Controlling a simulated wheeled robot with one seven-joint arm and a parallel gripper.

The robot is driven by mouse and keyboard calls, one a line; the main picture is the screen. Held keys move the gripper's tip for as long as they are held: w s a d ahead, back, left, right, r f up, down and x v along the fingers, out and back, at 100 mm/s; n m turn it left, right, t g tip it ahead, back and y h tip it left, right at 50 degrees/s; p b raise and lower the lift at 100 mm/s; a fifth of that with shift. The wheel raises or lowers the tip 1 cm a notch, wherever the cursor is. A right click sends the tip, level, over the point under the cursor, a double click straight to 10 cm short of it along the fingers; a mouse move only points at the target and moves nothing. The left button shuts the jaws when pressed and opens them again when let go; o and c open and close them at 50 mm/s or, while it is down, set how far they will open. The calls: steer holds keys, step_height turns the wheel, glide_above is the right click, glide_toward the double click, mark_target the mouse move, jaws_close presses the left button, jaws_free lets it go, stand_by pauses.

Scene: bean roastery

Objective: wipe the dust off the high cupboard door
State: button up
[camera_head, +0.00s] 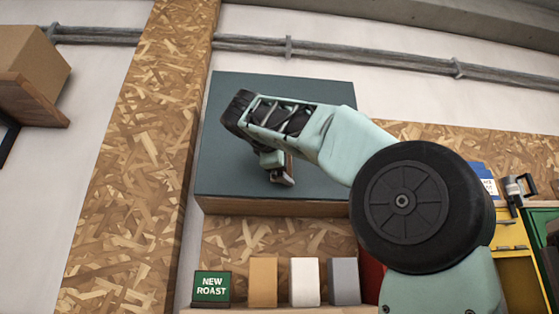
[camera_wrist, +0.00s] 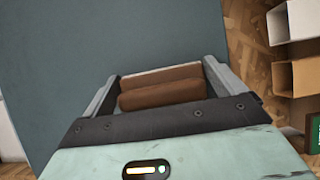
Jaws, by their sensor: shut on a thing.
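The high cupboard door (camera_head: 225,130) is a flat dark blue-green panel on the wall, behind my arm in the head view. It fills much of the wrist view (camera_wrist: 120,40), and I make out no clear dust on it. My gripper (camera_head: 282,176) is in front of the door's lower middle part. In the wrist view my gripper (camera_wrist: 162,85) is shut on a brown block with a pale strip on its far side (camera_wrist: 160,90), perhaps a wiping pad. The pad's far face is hidden, so I cannot tell whether it touches the door. My arm covers the door's right part.
Below the cupboard, a shelf holds a green "NEW ROAST" sign (camera_head: 212,287) and tan (camera_head: 263,282), white (camera_head: 305,282) and grey (camera_head: 344,281) bags. A box (camera_head: 35,60) sits on a bracket shelf at upper left. Pipes (camera_head: 350,57) run above.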

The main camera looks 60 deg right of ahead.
steer(key=shift+s+d+b, duration=0.6)
steer(key=shift+s+d, duration=2.2)
steer(key=shift+s, duration=0.45)
steer(key=shift+w+a+p, duration=0.2)
steer(key=shift+w+a, duration=1.1)
steer(key=shift+w, duration=0.15)
steer(key=shift+w+a+p, duration=0.2)
steer(key=shift+w+a, duration=1.05)
steer(key=shift+w, duration=0.15)
steer(key=w+a+p, duration=0.1)
steer(key=w+a, duration=0.1)
steer(key=shift+w, duration=0.4)
steer(key=shift+a, duration=0.15)
steer(key=shift+s+a+b, duration=0.3)
steer(key=shift+s+a, duration=1.65)
steer(key=shift+a, duration=0.25)
steer(key=shift+s+a, duration=0.95)
steer(key=shift+a, duration=0.15)
